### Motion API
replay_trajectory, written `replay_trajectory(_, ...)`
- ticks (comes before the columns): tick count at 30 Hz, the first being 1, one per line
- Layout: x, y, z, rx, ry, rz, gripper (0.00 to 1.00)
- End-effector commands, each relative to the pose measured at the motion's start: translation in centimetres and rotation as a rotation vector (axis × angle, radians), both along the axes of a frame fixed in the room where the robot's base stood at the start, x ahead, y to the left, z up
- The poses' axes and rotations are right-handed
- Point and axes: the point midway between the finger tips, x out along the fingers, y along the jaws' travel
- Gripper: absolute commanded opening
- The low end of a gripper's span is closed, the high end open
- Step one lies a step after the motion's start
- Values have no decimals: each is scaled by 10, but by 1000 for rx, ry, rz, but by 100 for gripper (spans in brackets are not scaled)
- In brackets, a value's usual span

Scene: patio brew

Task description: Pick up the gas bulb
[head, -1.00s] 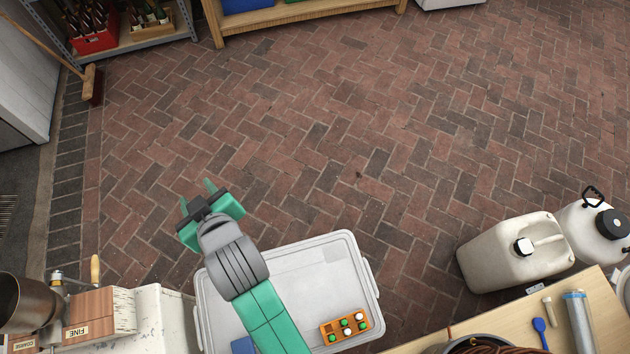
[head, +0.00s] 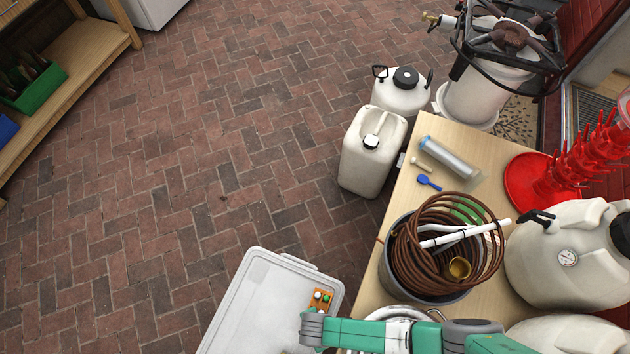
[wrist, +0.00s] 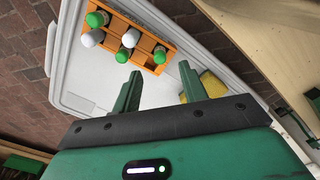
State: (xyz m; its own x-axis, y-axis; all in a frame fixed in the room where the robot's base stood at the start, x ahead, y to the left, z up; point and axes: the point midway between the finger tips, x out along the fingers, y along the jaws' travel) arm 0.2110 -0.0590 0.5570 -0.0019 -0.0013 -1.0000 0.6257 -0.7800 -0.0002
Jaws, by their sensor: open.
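An orange rack (wrist: 150,42) sits in the white tray (wrist: 65,75) in the wrist view. It holds several small round-topped pieces, some green (wrist: 97,20) and some white (wrist: 131,38); I cannot tell which is the gas bulb. My gripper (wrist: 160,82) is open, with nothing between its fingers, and its tips point toward the rack's near side, apart from it. In the head view the rack (head: 320,298) shows at the tray's (head: 255,262) right side, partly hidden by my wrist; the gripper's fingers are hidden there.
A yellow sponge-like block (wrist: 212,88) lies in the tray by the right finger. The wooden table (head: 400,225) stands right of the tray, with a pot of coiled brown tubing (head: 425,285). A beige jerrycan (head: 365,165) stands on the brick floor beyond. Floor at left is clear.

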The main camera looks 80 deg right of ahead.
Motion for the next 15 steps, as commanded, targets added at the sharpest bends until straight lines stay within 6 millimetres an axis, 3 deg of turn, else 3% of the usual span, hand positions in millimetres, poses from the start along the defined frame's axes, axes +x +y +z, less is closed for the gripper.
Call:
replay_trajectory(5, 0, 1, -15, 1, 1, 1, 43)
replay_trajectory(10, -1, 0, -49, 1, 0, 1, 43)
replay_trajectory(15, -1, -1, -60, 2, -2, 0, 43)
